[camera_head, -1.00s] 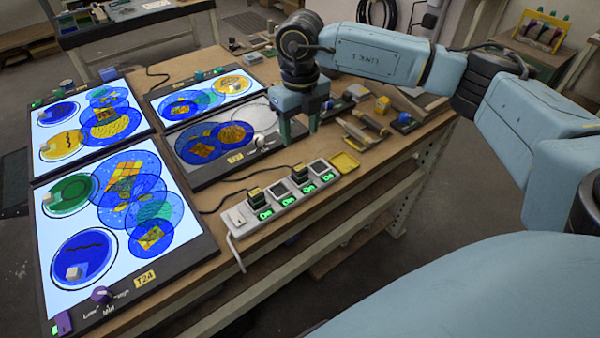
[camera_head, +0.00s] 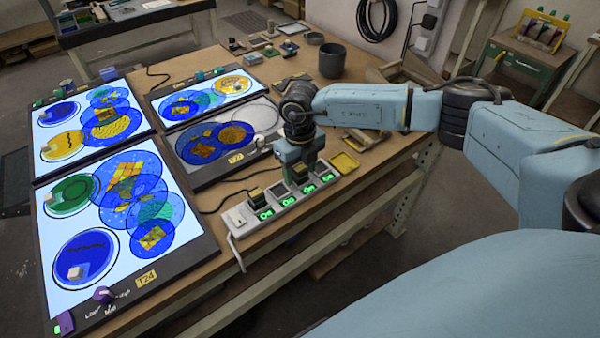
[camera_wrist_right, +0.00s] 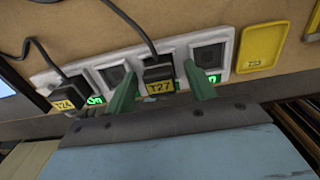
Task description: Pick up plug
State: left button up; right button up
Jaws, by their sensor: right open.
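A white power strip (camera_head: 277,207) with green lit marks lies along the table's front edge. In the right wrist view, the black plug labelled T27 (camera_wrist_right: 159,80) sits in the strip (camera_wrist_right: 222,72), its cord running up. Another black plug labelled T24 (camera_wrist_right: 70,99) sits in the strip to its left; it also shows in the head view (camera_head: 257,200). My right gripper (camera_head: 300,172) is low over the strip. In the wrist view its green fingers (camera_wrist_right: 161,78) are open, one on each side of the T27 plug, with gaps visible. My left gripper is not in view.
A yellow tray (camera_head: 345,163) lies at the strip's right end, labelled T23 in the wrist view. Lit panels (camera_head: 215,243) with coloured glass discs fill the left. A dark cup (camera_head: 332,61) stands at the back. Black cords lie behind the strip.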

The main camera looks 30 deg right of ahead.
jog(key=c, duration=1.1)
jog(key=shift+o, duration=0.2)
notch_tip(320, 180, up, 10)
jog(key=shift+f, duration=0.15)
jog(key=r, duration=0.1)
notch_tip(320, 180, up, 4)
jog(key=p, duration=0.3)
send_over(300, 168)
jog(key=shift+r, duration=0.15)
